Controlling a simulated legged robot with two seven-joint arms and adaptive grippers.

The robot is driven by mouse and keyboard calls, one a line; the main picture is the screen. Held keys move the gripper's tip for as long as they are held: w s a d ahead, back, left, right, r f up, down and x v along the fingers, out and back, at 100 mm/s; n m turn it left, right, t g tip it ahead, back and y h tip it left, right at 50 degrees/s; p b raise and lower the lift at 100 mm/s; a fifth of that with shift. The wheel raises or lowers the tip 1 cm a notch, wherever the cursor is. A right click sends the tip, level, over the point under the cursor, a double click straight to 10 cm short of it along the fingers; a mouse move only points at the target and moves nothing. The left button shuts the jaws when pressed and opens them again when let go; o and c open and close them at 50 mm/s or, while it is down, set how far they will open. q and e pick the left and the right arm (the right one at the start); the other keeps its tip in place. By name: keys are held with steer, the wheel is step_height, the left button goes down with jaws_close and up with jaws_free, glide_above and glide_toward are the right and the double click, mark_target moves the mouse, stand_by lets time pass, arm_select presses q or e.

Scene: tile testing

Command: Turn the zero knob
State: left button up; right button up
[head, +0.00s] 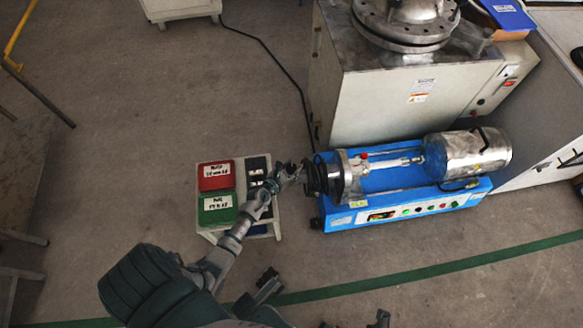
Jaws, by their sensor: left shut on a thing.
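The blue testing machine (345,219) lies on the floor right of centre, with a metal cylinder (466,155) at its right end. A dark, ribbed round part (318,176), seemingly the zero knob, sits at its left end. My left gripper (299,172) reaches it from the left and is shut on it. The fingertips are small and dark against the knob, so their exact contact is hard to see. My right gripper cannot be made out; only small dark parts of mine show at the bottom edge.
A small pale stand with a red box (216,175) and a green box (218,208) is close under my left arm. A grey cabinet (385,105) bearing a metal flange stands behind the machine. A black cable (285,72) crosses the floor.

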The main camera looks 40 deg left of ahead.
arm_select(q)
steer(key=o, duration=1.2)
steer(key=shift+c, duration=0.2)
steer(key=shift+s, duration=0.2)
steer(key=a+v, duration=0.1)
steer(key=v, duration=1)
steer(key=shift+s+d, duration=0.25)
steer(key=shift+d, duration=0.25)
steer(key=shift+r, duration=0.1)
